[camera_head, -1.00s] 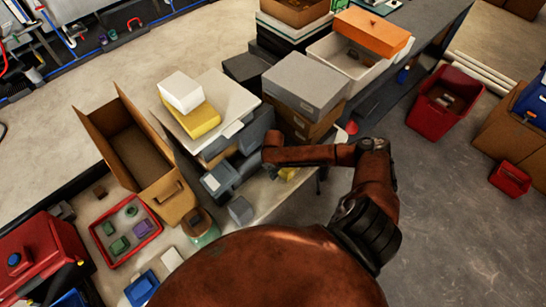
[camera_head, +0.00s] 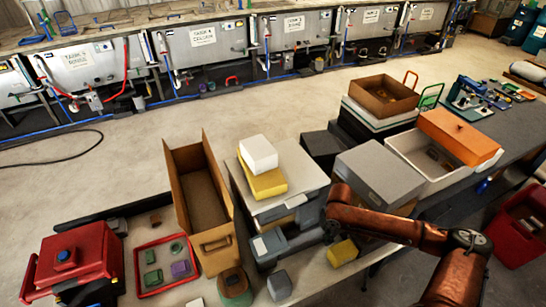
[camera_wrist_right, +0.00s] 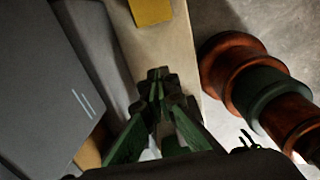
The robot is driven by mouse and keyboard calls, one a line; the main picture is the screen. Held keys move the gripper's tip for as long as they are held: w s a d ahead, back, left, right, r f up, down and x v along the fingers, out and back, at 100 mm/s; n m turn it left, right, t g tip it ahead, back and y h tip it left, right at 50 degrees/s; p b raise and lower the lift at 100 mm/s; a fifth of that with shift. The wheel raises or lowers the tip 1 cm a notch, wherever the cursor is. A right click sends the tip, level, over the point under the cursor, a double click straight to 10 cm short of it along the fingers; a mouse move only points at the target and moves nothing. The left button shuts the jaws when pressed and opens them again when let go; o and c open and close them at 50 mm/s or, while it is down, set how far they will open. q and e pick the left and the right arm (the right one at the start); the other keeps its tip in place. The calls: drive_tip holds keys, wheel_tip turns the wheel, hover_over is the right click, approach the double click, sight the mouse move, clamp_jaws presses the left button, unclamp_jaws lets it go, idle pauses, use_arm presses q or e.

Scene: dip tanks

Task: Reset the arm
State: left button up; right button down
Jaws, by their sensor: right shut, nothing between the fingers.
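My right arm (camera_head: 375,222) comes in from the lower right in the head view, its wrist bent over the table beside the grey boxes. In the right wrist view my right gripper (camera_wrist_right: 159,76) has its green-and-black fingers together, with nothing between them. It is over a pale table surface, with a yellow block (camera_wrist_right: 151,10) beyond the tips and a grey box (camera_wrist_right: 45,85) to the left. The yellow block (camera_head: 342,252) also shows in the head view, just below the arm. The fingertips cannot be made out clearly there. My left gripper is not in view.
An open cardboard box (camera_head: 217,250), a red tray (camera_head: 140,291) and a red container (camera_head: 75,257) stand at left. A large grey box (camera_head: 380,172) and a white bin (camera_head: 450,182) are near the arm.

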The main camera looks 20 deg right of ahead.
drive_tip(key=s+a+f+m+t+y, duration=0.1)
drive_tip(key=s+a+f+m, duration=0.25)
drive_tip(key=a, duration=0.35)
drive_tip(key=s+a+f+m+t+y, duration=0.2)
drive_tip(key=s+a+f+m, duration=0.15)
drive_tip(key=a, duration=0.35)
drive_tip(key=s+d+m+h, duration=0.4)
drive_tip(key=s+d+m, duration=0.6)
drive_tip(key=s+m, duration=0.3)
wheel_tip(320, 180, down, 35)
drive_tip(key=s+a+n+b, duration=0.2)
drive_tip(key=s+b, duration=0.1)
drive_tip(key=b, duration=0.2)
drive_tip(key=s+f+g+b, duration=0.2)
drive_tip(key=s+f+b, duration=0.1)
drive_tip(key=s+f, duration=1.6)
drive_tip(key=shift+d+f+n+y, duration=0.15)
drive_tip(key=shift+f+n+y, duration=0.2)
drive_tip(key=shift+f, duration=0.3)
